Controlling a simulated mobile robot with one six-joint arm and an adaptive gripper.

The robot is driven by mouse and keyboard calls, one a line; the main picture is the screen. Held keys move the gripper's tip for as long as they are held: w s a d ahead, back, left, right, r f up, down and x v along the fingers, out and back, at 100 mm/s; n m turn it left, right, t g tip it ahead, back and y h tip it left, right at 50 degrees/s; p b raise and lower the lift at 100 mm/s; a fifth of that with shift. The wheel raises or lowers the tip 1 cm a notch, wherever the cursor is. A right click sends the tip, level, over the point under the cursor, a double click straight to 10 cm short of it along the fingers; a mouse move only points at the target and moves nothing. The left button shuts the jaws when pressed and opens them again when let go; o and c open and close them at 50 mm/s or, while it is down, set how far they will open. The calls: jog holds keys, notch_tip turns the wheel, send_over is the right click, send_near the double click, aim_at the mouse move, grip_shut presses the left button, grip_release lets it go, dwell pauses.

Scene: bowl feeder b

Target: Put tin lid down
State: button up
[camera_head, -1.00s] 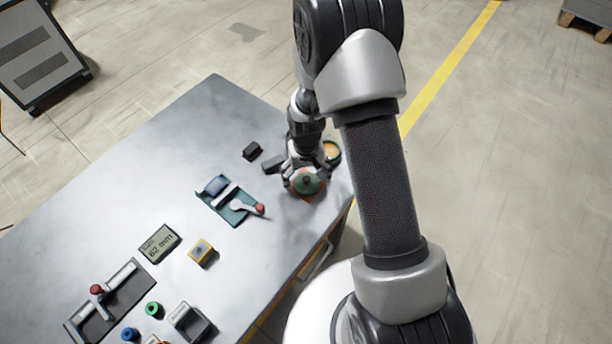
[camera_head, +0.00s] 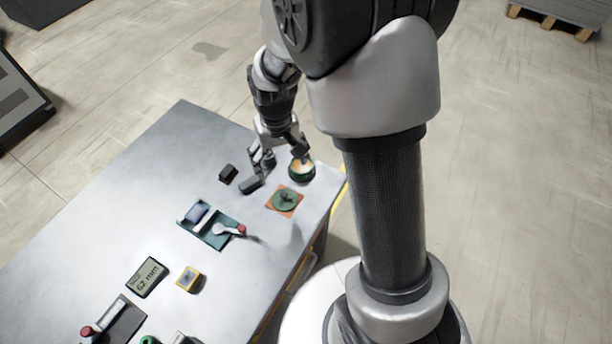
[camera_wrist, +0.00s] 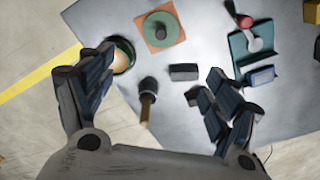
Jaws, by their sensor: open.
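The tin lid (camera_head: 286,200) is a green disc with a dark knob. It lies flat on an orange square mat (camera_head: 272,206) on the table, and it also shows at the top of the wrist view (camera_wrist: 175,30). The round green tin (camera_head: 302,172) stands open beside the mat, with pale orange contents; it shows next to my left finger in the wrist view (camera_wrist: 122,56). My gripper (camera_head: 279,161) is open and empty, apart from the lid, towards the table's far edge. Its fingers are spread wide in the wrist view (camera_wrist: 160,66).
A dark block (camera_wrist: 184,72) and a dark-headed tool with a wooden handle (camera_wrist: 148,95) are below the spread fingers. A teal fixture with a red-knobbed lever (camera_head: 212,226), a yellow box (camera_head: 188,279) and a display (camera_head: 147,277) are nearer. Bare table (camera_head: 120,200) lies left.

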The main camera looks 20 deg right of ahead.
jog(key=s+r+t, duration=0.1)
jog(key=s+r, duration=0.4)
jog(key=r, duration=0.3)
jog(key=s+r+t, duration=0.1)
jog(key=s+r, duration=0.3)
jog(key=r, duration=0.3)
jog(key=s+r+t, duration=0.2)
jog(key=s+r, duration=0.3)
jog(key=s, duration=0.7)
jog(key=shift+s+r, duration=0.15)
jog(key=shift+f+b, duration=0.7)
